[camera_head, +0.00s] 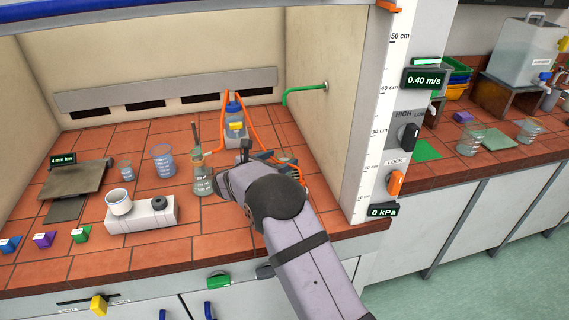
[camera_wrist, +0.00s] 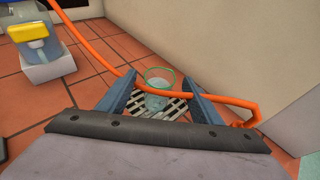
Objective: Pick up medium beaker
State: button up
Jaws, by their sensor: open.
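My gripper (camera_wrist: 160,100) is open, with one dark blue finger on each side of a clear beaker (camera_wrist: 157,101) with a green rim. In the wrist view this beaker shows between and beyond the fingers, over a slotted drain grate (camera_wrist: 172,108). Whether the fingers touch it I cannot tell. An orange hose (camera_wrist: 205,99) crosses the picture at the fingers. In the head view my gripper (camera_head: 283,165) is at the right of the hood floor, largely hidden behind my arm. Other beakers there are a small one (camera_head: 126,173) and a larger bluish one (camera_head: 163,164). No label marks the medium one.
A glass vessel (camera_head: 202,183) with a rod stands left of my arm. A blue-capped bottle (camera_head: 234,118) with orange tubing stands behind. A white device (camera_head: 145,215) carries a white cup (camera_head: 119,202). The hood's right wall (camera_head: 325,130) is close to my gripper.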

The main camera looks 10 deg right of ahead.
jog(key=shift+w+d+f, duration=0.2)
jog(key=shift+w+d, duration=0.25)
jog(key=c, duration=1.3)
jog(key=shift+r, duration=0.1)
notch_tip(320, 180, up, 10)
jog(key=shift+f+b, duration=0.1)
jog(key=shift+b, duration=0.7)
